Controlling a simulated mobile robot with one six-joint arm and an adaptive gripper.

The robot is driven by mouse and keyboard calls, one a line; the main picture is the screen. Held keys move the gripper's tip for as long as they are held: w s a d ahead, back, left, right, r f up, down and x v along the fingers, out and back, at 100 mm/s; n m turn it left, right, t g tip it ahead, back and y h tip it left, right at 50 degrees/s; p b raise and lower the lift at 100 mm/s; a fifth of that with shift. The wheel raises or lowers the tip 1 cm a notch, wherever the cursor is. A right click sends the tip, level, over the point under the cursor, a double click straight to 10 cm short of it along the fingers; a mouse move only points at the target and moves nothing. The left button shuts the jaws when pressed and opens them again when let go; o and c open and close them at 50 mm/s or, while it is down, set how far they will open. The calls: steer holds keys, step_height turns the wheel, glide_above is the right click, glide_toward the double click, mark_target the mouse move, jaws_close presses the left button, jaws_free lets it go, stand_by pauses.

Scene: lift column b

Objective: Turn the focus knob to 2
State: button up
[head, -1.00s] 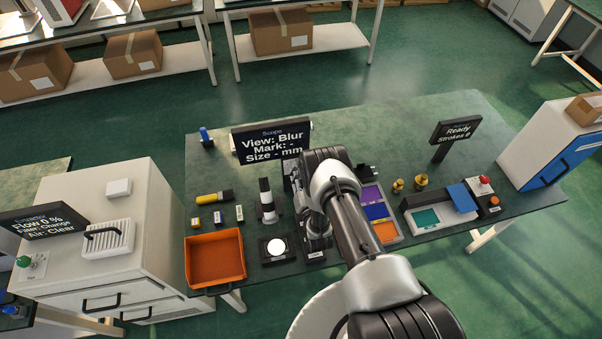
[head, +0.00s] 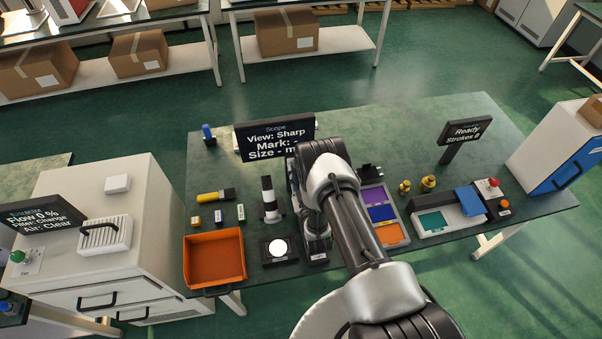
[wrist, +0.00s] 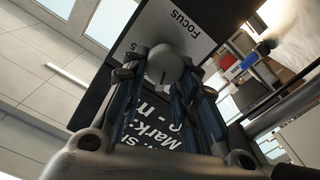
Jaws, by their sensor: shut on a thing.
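The focus knob (wrist: 165,66) is a rounded grey knob on a pale panel (wrist: 182,25) marked FOCUS, in the wrist view. A "5" shows beside it; the other marks are hidden, and I cannot read the knob's setting. My gripper (wrist: 163,78) is shut on the knob, one finger on each side. In the head view my arm covers the knob and the gripper. The scope display (head: 276,137) stands behind and reads "View: Sharp", with "Mark: -" below.
A black-and-white scope column (head: 269,200) and a small stage with a white disc (head: 278,248) stand left of my arm. An orange tray (head: 215,262) is at the front left. A tray of coloured pads (head: 381,213) lies close on the right.

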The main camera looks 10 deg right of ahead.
steer(key=shift+n, duration=0.5)
steer(key=o, duration=1)
steer(key=shift+o, duration=0.2)
steer(key=s, duration=0.7)
steer(key=shift+s, duration=0.25)
steer(key=shift+a, duration=0.1)
